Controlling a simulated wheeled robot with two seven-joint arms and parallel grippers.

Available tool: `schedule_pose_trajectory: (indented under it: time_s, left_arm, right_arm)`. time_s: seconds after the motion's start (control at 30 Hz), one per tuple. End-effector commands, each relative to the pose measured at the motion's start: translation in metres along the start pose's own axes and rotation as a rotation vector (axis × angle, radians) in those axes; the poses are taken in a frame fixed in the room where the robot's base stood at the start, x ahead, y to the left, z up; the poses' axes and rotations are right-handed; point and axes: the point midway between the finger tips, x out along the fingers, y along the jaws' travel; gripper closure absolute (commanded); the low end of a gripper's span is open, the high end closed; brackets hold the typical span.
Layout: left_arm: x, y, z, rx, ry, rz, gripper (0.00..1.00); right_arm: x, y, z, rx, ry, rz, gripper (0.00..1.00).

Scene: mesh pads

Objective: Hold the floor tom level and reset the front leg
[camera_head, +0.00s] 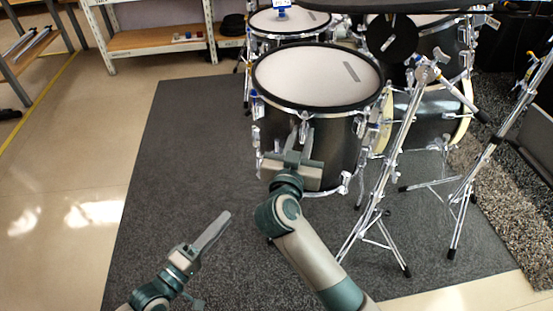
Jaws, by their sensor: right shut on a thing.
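The floor tom (320,75) has a white head, black rim and dark shell with chrome lugs. It stands on the grey mat, its head looking about level. My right gripper (304,130) is at the front of its shell, shut on what looks like the front leg or its bracket. The gripper and my arm hide most of that leg, so its height and seating cannot be told. My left gripper (222,222) is low over the mat, left of the tom and apart from it. Its fingers show nearly edge-on, so their gap is unclear.
Chrome stands (383,180) with spread tripod feet are close on the right. Another drum (290,22) and a cymbal are behind. The grey mat (185,150) is clear on the left. Wooden shelves (160,40) are at the back left.

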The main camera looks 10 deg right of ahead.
Motion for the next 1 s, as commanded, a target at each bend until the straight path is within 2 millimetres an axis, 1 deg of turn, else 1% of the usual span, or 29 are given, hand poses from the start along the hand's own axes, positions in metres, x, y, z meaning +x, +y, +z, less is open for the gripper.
schedule_pose_trajectory:
  time_s: [0.03, 0.17, 0.27, 0.5, 0.6, 0.7, 0.83, 1.0]
  left_arm:
    - [0.004, 0.001, 0.0, 0.034, -0.003, 0.003, 0.8]
    - [0.019, 0.004, 0.004, 0.199, -0.018, 0.007, 0.8]
    - [0.035, 0.008, 0.006, 0.385, -0.031, 0.01, 0.8]
    - [0.084, 0.015, 0.008, 0.943, -0.051, 0.003, 0.8]
    - [0.102, 0.019, 0.006, 1.158, -0.052, -0.007, 0.8]
    - [0.116, 0.022, 0.003, 1.329, -0.052, -0.02, 0.8]
    - [0.128, 0.024, 0.0, 1.472, -0.051, -0.033, 0.8]
    - [0.132, 0.025, -0.001, 1.531, -0.051, -0.041, 0.8]
  right_arm:
    - [0.001, -0.001, -0.003, 0.0, 0.007, -0.002, 1.0]
    - [0.001, -0.001, -0.003, 0.0, 0.007, -0.002, 1.0]
    - [0.001, -0.001, -0.003, 0.0, 0.007, -0.002, 1.0]
    - [0.001, -0.001, -0.003, 0.0, 0.007, -0.002, 1.0]
    - [0.001, -0.001, -0.003, -0.001, 0.007, -0.002, 1.0]
    - [0.001, -0.001, -0.003, -0.001, 0.007, -0.002, 1.0]
    - [0.001, -0.001, -0.003, -0.001, 0.007, -0.002, 1.0]
    - [0.001, -0.001, -0.003, -0.001, 0.007, -0.002, 1.0]
